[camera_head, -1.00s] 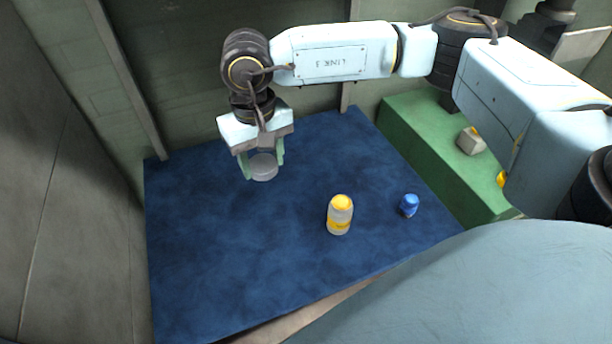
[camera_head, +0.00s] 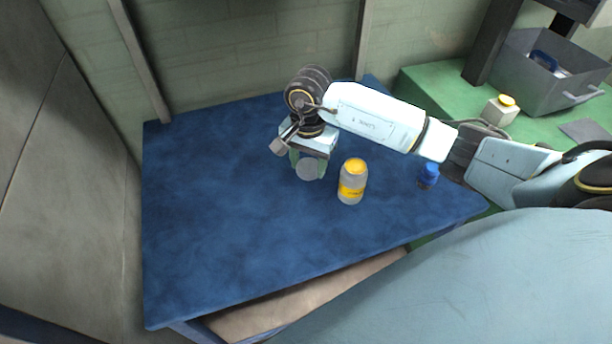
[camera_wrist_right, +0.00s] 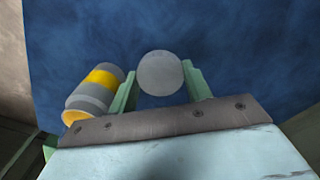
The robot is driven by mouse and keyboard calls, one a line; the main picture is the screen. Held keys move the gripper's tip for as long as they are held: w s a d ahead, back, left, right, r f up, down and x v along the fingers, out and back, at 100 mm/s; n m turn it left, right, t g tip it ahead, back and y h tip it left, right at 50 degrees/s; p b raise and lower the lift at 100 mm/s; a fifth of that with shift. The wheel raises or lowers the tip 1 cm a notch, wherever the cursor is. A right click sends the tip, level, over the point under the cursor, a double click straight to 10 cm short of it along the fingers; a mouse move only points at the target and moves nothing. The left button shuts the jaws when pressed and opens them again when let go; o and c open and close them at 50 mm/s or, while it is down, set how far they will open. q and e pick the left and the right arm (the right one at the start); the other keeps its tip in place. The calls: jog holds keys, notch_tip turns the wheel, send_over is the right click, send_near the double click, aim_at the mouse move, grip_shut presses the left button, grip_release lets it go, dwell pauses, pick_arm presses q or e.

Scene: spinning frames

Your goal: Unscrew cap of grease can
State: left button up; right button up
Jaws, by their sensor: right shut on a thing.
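My right gripper (camera_head: 307,168) is shut on a grey round piece (camera_head: 310,172) and holds it over the blue table (camera_head: 220,230). In the right wrist view the grey piece (camera_wrist_right: 160,73) shows as a disc between the two green fingers; I cannot tell whether it is a cap or a small can. A grey can with a yellow top and yellow band (camera_head: 352,182) stands upright on the table, just right of the gripper. It also shows at the left of the right wrist view (camera_wrist_right: 93,93). My left gripper is out of view.
A small blue capped item (camera_head: 428,176) stands near the table's right edge. Behind, on a green surface (camera_head: 440,85), are a white container with a yellow cap (camera_head: 500,110) and a grey bin (camera_head: 535,85). The table's left half is clear.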

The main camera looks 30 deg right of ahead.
aim_at(308, 186)
jog(key=shift+f, duration=2.6)
jog(key=shift+f+b, duration=0.2)
jog(key=shift+b, duration=0.15)
jog(key=o, duration=1.1)
jog(key=shift+r, duration=0.1)
